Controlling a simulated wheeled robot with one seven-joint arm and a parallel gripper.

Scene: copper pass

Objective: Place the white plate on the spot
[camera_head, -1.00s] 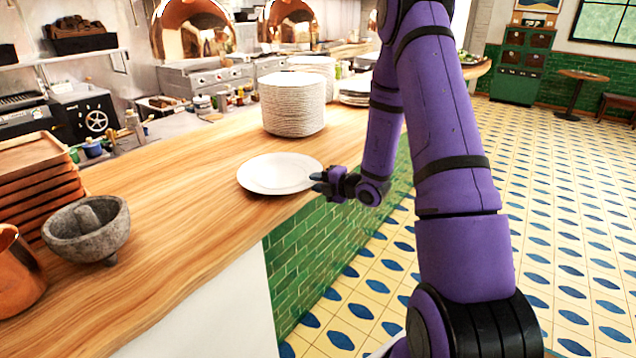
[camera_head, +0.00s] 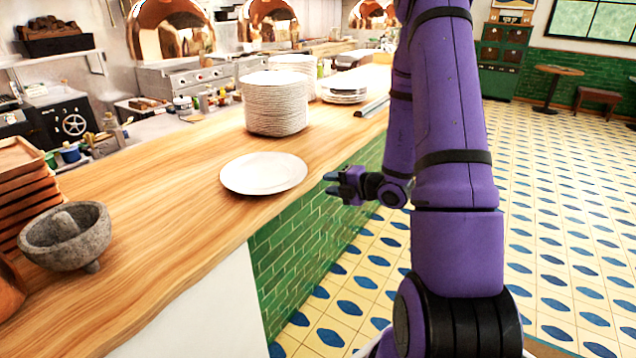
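The white plate (camera_head: 263,173) lies flat on the wooden counter, near its right edge. My gripper (camera_head: 330,184) is to the right of the plate, apart from it, out past the counter edge. Its dark fingers point left toward the plate, look spread apart, and hold nothing that I can see. No marked spot can be made out on the counter.
A tall stack of white plates (camera_head: 275,104) stands behind the single plate, with a shorter stack (camera_head: 344,91) to its right. A stone mortar (camera_head: 66,236) and stacked wooden trays (camera_head: 24,190) are at the left. The counter (camera_head: 165,215) between mortar and plate is clear.

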